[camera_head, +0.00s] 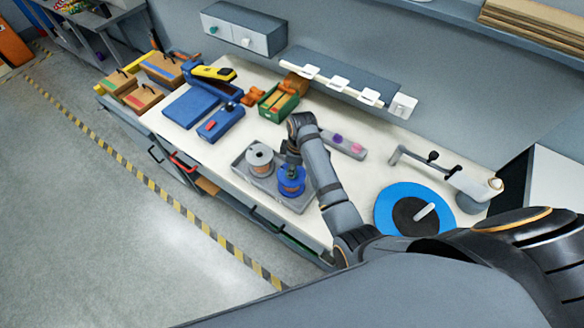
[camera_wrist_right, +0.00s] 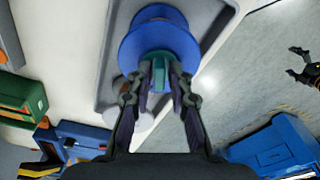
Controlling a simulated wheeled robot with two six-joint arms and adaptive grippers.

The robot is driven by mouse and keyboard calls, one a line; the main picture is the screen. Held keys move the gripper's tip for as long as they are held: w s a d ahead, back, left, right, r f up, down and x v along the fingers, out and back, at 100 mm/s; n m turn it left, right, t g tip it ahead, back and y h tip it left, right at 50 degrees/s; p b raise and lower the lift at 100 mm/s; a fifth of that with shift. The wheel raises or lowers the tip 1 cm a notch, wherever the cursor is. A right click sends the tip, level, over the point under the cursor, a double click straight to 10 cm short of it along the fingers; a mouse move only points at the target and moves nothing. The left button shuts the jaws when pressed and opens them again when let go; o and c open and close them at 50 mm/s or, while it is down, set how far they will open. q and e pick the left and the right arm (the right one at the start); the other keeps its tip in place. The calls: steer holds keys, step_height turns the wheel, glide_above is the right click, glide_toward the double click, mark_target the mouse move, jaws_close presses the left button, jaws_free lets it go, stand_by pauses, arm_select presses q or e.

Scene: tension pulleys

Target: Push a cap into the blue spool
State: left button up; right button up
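The blue spool (camera_head: 291,187) stands upright in a grey tray (camera_head: 300,206) on the bench, and it also shows in the wrist view (camera_wrist_right: 150,42). My right gripper (camera_head: 291,165) is directly over it, pointing down. In the wrist view my right gripper (camera_wrist_right: 158,88) has its fingers closed on both sides of a teal cap (camera_wrist_right: 158,68). The cap is at the middle of the spool's top; how deep it sits is hidden. My left gripper (camera_wrist_right: 303,66) shows small at the right of the wrist view, fingers apart and empty, over the floor.
A grey-white spool (camera_head: 260,157) stands beside the blue one in the tray. A grey block with purple and pink knobs (camera_head: 344,144) lies close right of my right arm. A green bin (camera_head: 279,102) and a blue disc (camera_head: 388,205) are farther off.

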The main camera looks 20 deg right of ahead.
steer(key=shift+o, duration=0.8)
steer(key=shift+r, duration=0.2)
steer(key=r, duration=0.7)
steer(key=shift+s+d, duration=0.2)
steer(key=shift+d, duration=0.2)
